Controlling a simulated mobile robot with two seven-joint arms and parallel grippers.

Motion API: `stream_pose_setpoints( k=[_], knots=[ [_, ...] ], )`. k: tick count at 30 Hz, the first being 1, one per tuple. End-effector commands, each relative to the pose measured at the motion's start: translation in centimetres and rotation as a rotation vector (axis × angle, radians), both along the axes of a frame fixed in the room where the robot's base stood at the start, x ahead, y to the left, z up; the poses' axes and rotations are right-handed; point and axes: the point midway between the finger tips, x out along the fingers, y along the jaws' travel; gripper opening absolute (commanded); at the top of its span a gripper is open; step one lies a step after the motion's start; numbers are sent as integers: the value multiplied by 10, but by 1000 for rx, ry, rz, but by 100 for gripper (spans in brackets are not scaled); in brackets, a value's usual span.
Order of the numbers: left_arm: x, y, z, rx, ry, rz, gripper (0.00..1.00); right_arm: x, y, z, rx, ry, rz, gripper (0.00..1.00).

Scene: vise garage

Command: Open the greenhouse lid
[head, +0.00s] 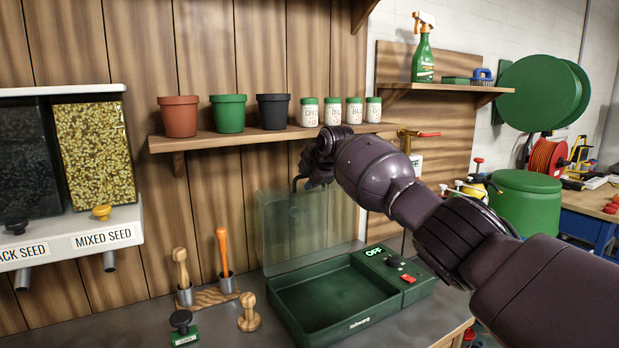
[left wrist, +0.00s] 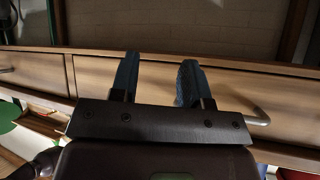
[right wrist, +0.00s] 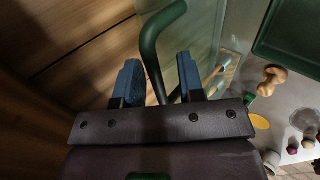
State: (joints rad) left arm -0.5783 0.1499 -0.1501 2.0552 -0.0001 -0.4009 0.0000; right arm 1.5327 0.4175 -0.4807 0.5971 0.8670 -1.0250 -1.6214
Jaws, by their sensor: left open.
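The greenhouse is a low green tray (head: 287,313) on the workbench, with a switch panel reading OFF at its right. Its clear greenish lid (head: 278,232) stands raised, roughly upright, at the tray's back edge; the tray's interior is uncovered. My right gripper (head: 312,172) is at the lid's top edge, by the dark green handle. In the right wrist view the handle (right wrist: 150,50) runs between the fingers of my right gripper (right wrist: 158,82), which look apart with gaps beside it. My left gripper (left wrist: 156,82) is open and empty, facing wooden drawers.
A shelf (head: 205,141) with pots and several jars is just above my right gripper. Wooden hand tools (head: 222,250) and a stamp (head: 181,325) stand left of the tray. Seed dispensers (head: 90,225) hang at far left. A drawer handle (left wrist: 255,117) is near my left gripper.

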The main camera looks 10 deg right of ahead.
Motion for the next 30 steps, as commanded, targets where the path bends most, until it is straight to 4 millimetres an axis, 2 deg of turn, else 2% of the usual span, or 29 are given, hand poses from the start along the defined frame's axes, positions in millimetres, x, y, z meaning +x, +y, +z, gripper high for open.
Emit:
stream_pose_setpoints(
  k=[6, 11, 16, 30],
  knots=[
    [2, 0, 1, 0, -4, 0, 43, 0, -1, 2, 1, -2, -1, 36],
    [8, -1, 12, -2, -24, -1, 43, -7, -3, 13, 1, -6, -1, 36],
    [14, -2, 28, -5, -49, 1, 43, -22, -9, 30, 0, -8, -1, 36],
    [-2, 2, 28, -5, -22, 14, 43, -64, -24, 66, 0, -3, -1, 36]
  ],
)
